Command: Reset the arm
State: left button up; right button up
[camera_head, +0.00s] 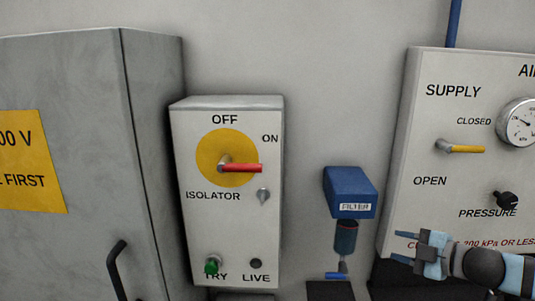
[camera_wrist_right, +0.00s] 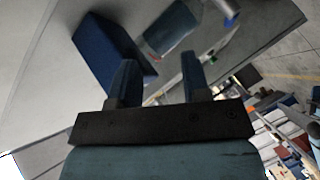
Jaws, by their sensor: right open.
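My right gripper (camera_head: 402,247) is at the lower right of the head view, in front of the lower left part of the air supply panel (camera_head: 425,115). Its fingers point left and stand apart with nothing between them. In the right wrist view the two open fingers (camera_wrist_right: 155,82) point toward the wall, near the blue filter block (camera_wrist_right: 105,50). The filter (camera_head: 350,190) hangs on the wall to the left of the gripper in the head view, apart from it. My left gripper is in neither view.
A grey cabinet (camera_head: 75,90) stands at left. The supply panel has a yellow lever (camera_head: 465,149), a gauge (camera_head: 520,122) and a black pressure knob (camera_head: 506,199).

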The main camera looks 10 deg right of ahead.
jog(key=s+a+f+m+p, duration=0.1)
jog(key=s+a+f+m, duration=0.2)
jog(key=a+f, duration=0.6)
jog(key=s+a+f+m+g+h+p, duration=0.1)
jog(key=s+a+f+m+h, duration=0.1)
jog(key=s+a+f+m, duration=0.4)
jog(key=s+a+f+m+g+h+p, duration=0.1)
jog(key=s+a+f+m, duration=0.4)
jog(key=s+f, duration=0.8)
jog(key=shift+s+a+f+m+h+p, duration=0.25)
jog(key=shift+a+f+m+h+p, duration=0.25)
jog(key=shift+p, duration=0.3)
jog(key=shift+s+d, duration=0.1)
